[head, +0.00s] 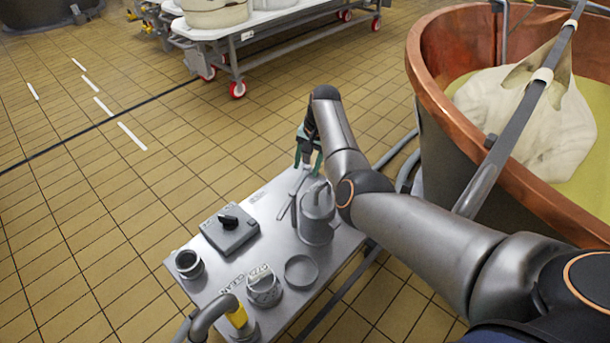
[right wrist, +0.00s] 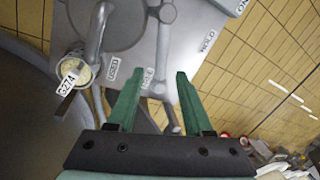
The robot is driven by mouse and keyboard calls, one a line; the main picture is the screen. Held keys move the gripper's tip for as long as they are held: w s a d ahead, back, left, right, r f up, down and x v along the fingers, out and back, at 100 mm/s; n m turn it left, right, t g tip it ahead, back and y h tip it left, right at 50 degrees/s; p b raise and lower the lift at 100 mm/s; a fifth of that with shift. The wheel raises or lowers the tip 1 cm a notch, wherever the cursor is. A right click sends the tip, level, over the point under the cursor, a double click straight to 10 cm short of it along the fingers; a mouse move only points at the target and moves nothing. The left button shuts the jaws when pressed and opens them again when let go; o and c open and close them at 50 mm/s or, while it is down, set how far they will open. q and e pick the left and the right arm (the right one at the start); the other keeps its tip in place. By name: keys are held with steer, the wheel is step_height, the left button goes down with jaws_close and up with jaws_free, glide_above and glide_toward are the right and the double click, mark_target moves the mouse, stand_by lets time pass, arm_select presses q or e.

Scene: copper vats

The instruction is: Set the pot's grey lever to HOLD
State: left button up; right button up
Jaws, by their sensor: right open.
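The pot (head: 316,222) is a grey metal cylinder on the steel table, and part of it shows in the right wrist view (right wrist: 118,22). A grey lever (head: 298,190) stands beside the pot; in the right wrist view the lever (right wrist: 162,48) appears as a grey bar near the pot's side. A HOLD label (right wrist: 208,41) is on the table to the right of the lever there. My right gripper (head: 308,166), with green fingers, is open at the pot's far side. In the right wrist view its fingertips (right wrist: 160,74) appear on either side of the lever's lower end; contact is unclear.
The steel table (head: 205,268) also carries a grey box with a black knob (head: 230,230), small cups (head: 188,263) and a pipe with a yellow part (head: 237,316). A copper vat (head: 430,75) stands at the right. Tiled floor is open at the left.

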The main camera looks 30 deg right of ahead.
steer(key=shift+w+a+f+b, duration=0.1)
steer(key=shift+f+b, duration=0.15)
steer(key=shift+f, duration=0.4)
steer(key=shift+w+a+f+b, duration=0.1)
steer(key=shift+f+b, duration=0.1)
steer(key=shift+f, duration=0.45)
steer(key=shift+c, duration=0.2)
jaws_close()
stand_by(0.4)
